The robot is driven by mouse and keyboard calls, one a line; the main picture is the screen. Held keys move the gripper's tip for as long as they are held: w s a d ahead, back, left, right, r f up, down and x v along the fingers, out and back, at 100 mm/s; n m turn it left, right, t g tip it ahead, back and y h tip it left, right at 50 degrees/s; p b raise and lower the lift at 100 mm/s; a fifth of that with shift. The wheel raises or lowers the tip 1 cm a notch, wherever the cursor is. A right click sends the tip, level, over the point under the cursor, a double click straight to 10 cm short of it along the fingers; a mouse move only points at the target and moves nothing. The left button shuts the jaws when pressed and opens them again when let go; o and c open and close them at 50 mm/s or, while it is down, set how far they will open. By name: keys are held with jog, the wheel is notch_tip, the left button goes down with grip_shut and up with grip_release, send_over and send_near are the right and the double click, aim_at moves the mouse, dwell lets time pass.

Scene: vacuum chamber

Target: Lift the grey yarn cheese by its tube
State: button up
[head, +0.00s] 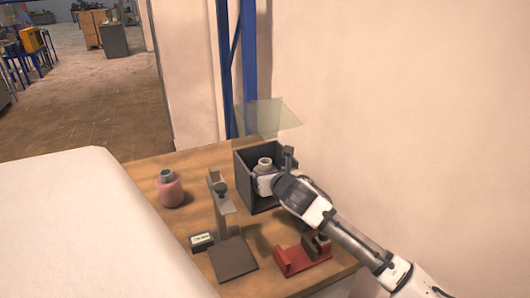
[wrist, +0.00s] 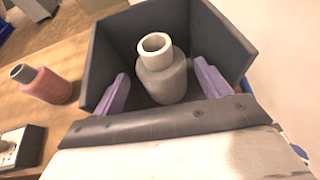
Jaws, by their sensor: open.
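The grey yarn cheese (wrist: 162,80) stands upright inside a dark open-topped box. Its pale tube (wrist: 155,45) sticks up from its top. I see gaps between the fingers and the cheese. In the head view my gripper (head: 264,181) reaches into the box from the right.
The dark box (head: 243,186) has a clear raised lid (head: 268,118) behind it. A pink yarn cheese (head: 170,191) stands to the left. A grey stand (head: 233,257), a small display (head: 201,241) and a red holder (head: 290,262) are in front. A wall closes off the right.

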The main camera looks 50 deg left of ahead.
jog(key=shift+p+x, duration=0.8)
jog(key=shift+x, duration=2.6)
jog(key=shift+c, duration=0.5)
jog(key=c, duration=0.7)
